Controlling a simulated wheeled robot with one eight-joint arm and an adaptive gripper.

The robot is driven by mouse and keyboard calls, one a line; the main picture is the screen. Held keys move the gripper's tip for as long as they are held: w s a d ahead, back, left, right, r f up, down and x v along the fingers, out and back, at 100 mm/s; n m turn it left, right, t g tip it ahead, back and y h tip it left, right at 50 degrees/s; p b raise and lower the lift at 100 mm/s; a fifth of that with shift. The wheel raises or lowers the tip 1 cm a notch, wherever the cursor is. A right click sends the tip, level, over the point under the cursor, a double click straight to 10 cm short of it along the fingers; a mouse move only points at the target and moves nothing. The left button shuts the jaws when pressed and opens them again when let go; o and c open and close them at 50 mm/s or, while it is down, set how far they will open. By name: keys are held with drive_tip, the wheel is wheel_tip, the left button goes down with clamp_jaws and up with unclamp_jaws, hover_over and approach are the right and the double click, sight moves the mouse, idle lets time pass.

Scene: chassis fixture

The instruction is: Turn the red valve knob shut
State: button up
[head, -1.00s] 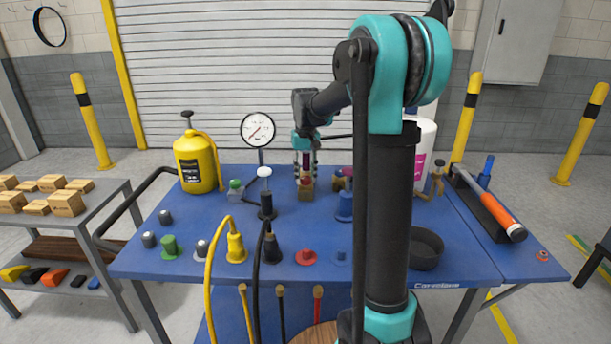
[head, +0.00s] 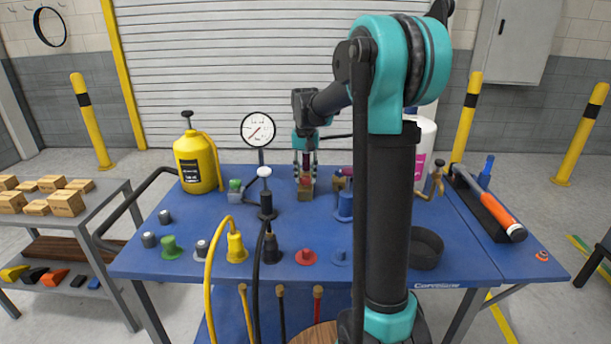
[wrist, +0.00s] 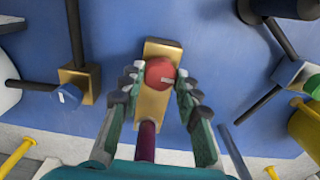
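The red valve knob (wrist: 160,72) sits on a brass valve block (wrist: 155,109) fixed to the blue bench. A pale mark shows on the knob's face. In the head view the knob (head: 306,182) is small and partly hidden by my fingers. My gripper (wrist: 160,78) is over the valve, with one finger on each side of the knob. Narrow gaps seem to show between fingertips and knob, so it looks open around it, not clamped. In the head view my gripper (head: 305,178) points down at the valve. A dark purple pipe (wrist: 147,141) runs from the block.
A second brass valve (wrist: 78,82) stands to the left in the wrist view. A round gauge (head: 258,129), a white-topped plunger (head: 264,172) and a blue fitting (head: 345,206) stand near the valve. A red flanged button (head: 305,257) is at the front. My arm hides part of the bench's right.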

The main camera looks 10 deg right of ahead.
sight(305, 177)
drive_tip(key=o, duration=0.4)
wheel_tip(305, 177, up, 12)
idle(0.5)
